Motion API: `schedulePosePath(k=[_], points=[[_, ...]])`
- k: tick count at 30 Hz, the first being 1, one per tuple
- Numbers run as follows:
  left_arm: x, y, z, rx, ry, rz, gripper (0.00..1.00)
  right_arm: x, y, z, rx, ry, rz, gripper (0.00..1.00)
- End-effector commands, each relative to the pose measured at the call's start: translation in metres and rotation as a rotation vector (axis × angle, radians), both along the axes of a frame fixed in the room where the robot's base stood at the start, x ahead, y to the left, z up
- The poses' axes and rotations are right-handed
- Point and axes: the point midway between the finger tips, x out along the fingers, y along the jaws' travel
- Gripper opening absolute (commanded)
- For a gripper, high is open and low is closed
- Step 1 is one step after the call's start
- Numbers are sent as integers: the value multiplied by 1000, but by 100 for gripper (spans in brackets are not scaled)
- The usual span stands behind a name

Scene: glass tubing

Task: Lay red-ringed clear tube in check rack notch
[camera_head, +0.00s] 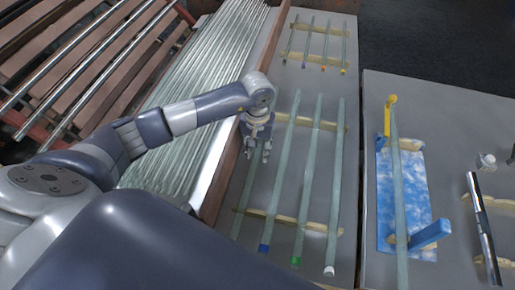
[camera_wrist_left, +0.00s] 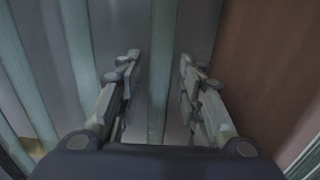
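My left gripper (camera_head: 257,152) is open above the leftmost clear tube (camera_head: 247,190) on the middle table's wooden rack. In the left wrist view the open fingers (camera_wrist_left: 160,95) stand either side of this tube (camera_wrist_left: 163,60), with space on both sides. I see no red ring; this tube's near end is partly hidden by my body. Three other tubes lie to its right, with a blue ring (camera_head: 263,248), a green ring (camera_head: 295,261) and a white ring (camera_head: 329,271). I cannot tell which support is the check rack. My right gripper is not in view.
A brown wooden wall (camera_wrist_left: 262,75) stands close beside the left gripper. A bundle of tubes (camera_head: 190,110) lies beyond it. Short tubes with coloured ends lie on the back rack (camera_head: 333,60). The right table holds a blue mottled panel (camera_head: 416,190), a blue block (camera_head: 430,234) and a long tube (camera_head: 398,175).

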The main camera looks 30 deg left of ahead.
Motion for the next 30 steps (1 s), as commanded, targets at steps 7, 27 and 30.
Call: schedulePosePath(k=[7, 27, 30], points=[[0, 0, 0, 0, 0, 0, 41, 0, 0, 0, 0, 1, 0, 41], [2, 0, 94, 2, -6, 0, 41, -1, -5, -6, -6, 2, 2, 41], [1, 1, 111, 1, -5, -1, 41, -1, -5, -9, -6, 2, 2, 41]])
